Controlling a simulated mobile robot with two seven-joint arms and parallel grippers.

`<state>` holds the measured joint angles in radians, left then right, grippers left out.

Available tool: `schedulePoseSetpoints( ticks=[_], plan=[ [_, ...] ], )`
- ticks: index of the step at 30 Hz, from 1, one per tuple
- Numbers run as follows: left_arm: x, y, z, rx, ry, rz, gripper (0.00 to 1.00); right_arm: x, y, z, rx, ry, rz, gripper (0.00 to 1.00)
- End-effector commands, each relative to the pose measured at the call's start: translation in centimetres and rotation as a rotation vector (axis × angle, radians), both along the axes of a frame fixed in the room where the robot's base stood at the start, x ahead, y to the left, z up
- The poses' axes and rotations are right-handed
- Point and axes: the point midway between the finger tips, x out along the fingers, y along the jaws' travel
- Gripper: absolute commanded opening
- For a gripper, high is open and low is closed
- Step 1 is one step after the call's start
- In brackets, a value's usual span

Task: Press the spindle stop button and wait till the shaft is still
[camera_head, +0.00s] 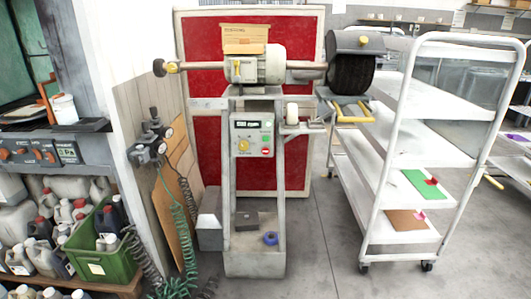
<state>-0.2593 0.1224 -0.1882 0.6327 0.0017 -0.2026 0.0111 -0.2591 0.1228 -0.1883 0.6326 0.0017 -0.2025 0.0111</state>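The buffing machine stands in the middle on a grey pedestal (255,262). Its grey-cream motor (270,64) carries a horizontal shaft (203,65), with a small round end piece (160,67) at left. A dark brush wheel (351,76) under a grey hood is at the right end. I cannot tell whether the shaft is turning. The control panel (253,126) below the motor has a small display, a yellow knob (243,145), a green button (265,138) and a red button (265,152). The button labels are too small to read. Neither gripper is in view.
A white shelf cart (410,137) stands at right, holding a green sheet (421,184) and a brown sheet (407,219). Green coiled hoses (183,225) hang at left beside a green crate (103,258) and several bottles. The floor (320,262) in front of the machine's right side is clear.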

Motion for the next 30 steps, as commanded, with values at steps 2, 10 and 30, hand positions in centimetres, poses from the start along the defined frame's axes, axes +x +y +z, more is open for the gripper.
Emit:
schedulePoseSetpoints(
  ticks=[2,10,30],
  plan=[
    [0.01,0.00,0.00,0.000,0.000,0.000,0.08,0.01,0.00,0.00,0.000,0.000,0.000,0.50],
    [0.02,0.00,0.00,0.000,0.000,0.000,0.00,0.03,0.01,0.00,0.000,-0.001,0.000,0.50],
    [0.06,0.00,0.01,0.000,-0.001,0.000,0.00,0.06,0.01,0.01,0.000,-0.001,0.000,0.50]
  ],
)
